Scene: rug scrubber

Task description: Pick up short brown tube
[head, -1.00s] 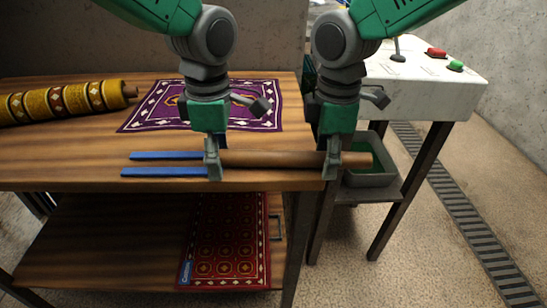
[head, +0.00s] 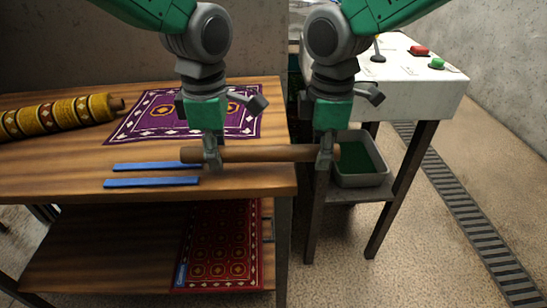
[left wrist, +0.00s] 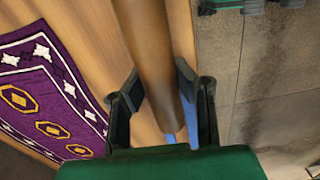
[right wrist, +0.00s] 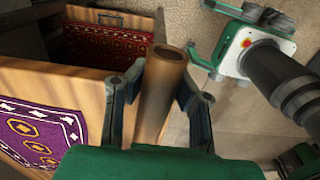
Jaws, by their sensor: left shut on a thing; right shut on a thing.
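The short brown tube (head: 268,153) lies level across both my grippers in the head view, over the front right edge of the wooden table, with its right end out past the table. My left gripper (head: 212,158) is shut on it near its left end, and my right gripper (head: 325,155) is shut on it near its right end. In the left wrist view the tube (left wrist: 150,55) runs between the fingers. In the right wrist view its hollow end (right wrist: 163,75) shows between the fingers. Its exact height above the table is hard to tell.
Two blue strips (head: 150,182) lie on the wooden table (head: 60,168), near a purple rug (head: 150,125) and a rolled yellow rug (head: 60,117). A red rug (head: 220,250) is on the lower shelf. A grey tub (head: 360,180) and white-topped stand (head: 400,80) are at right.

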